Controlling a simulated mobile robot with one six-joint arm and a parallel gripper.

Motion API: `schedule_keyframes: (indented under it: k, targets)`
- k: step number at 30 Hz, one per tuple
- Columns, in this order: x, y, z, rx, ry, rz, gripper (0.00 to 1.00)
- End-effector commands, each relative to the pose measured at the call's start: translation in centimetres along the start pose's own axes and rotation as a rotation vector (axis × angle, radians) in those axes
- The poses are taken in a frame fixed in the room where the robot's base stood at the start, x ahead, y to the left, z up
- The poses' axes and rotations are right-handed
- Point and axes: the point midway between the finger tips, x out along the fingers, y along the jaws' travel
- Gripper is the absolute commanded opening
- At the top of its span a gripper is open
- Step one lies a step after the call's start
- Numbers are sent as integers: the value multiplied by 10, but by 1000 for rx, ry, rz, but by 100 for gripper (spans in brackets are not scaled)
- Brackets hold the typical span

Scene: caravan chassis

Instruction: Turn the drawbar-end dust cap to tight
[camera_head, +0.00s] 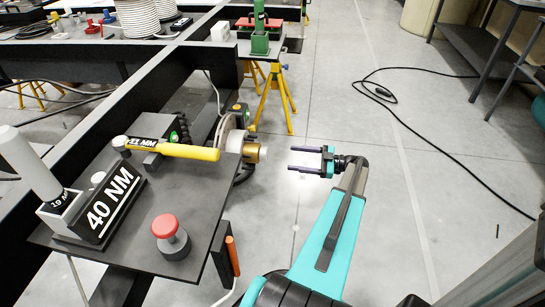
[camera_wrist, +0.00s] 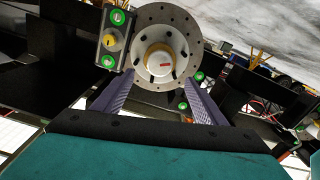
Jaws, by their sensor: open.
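The dust cap (camera_head: 263,154) is a brass-coloured round cap at the centre of a wheel hub (camera_head: 230,133) on the side of the dark chassis. In the wrist view the cap (camera_wrist: 159,62) faces me, pale with a short red mark, inside a grey flange (camera_wrist: 196,30) with a ring of holes. My gripper (camera_head: 290,158) is to the right of the cap in the head view, fingers pointing at it, with a gap between. In the wrist view its two purple fingers (camera_wrist: 160,92) are spread and empty, below the cap's two sides.
A dark side table (camera_head: 135,225) holds a yellow-handled tool (camera_head: 185,151), a block labelled 40 NM (camera_head: 110,208) and a red button (camera_head: 165,226). A box with green lights (camera_wrist: 113,40) sits beside the hub. A yellow stand (camera_head: 272,95) is behind. The floor to the right is mostly clear except a black cable (camera_head: 440,145).

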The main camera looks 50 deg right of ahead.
Motion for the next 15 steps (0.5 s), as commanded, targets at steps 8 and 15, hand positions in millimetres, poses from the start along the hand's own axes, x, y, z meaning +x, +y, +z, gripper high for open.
schedule_keyframes:
  k: [8,15]
  targets:
    - [41,-2,1,0,0,-2,65]
    - [74,-1,1,-1,0,-1,65]
